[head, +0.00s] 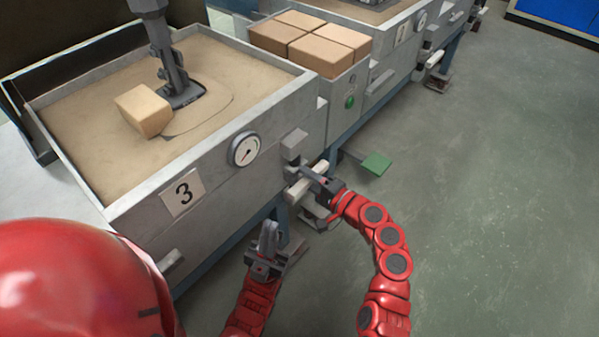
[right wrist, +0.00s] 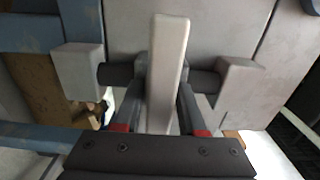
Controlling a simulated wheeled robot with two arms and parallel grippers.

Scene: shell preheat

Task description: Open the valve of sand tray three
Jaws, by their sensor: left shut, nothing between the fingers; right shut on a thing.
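Sand tray three (head: 235,105) is a grey metal box filled with tan sand, with a "3" plate (head: 184,194) on its front wall. Its valve handle (head: 297,194), a pale bar, sits low at the tray's right front corner. My right gripper (head: 316,181) is shut on this handle. In the right wrist view the handle (right wrist: 168,60) stands between the two fingers, crossing a dark horizontal pipe (right wrist: 206,82) held by grey blocks. My left gripper (head: 267,240) is shut and empty, in front of the tray and apart from it, left of the right gripper.
A round gauge (head: 245,150) is on the tray's front. A tan block (head: 143,110) and a dark metal tool (head: 181,94) rest on the sand. Several tan blocks (head: 309,42) sit behind, and a green pedal (head: 376,164) juts out. The floor (head: 480,200) at right is clear.

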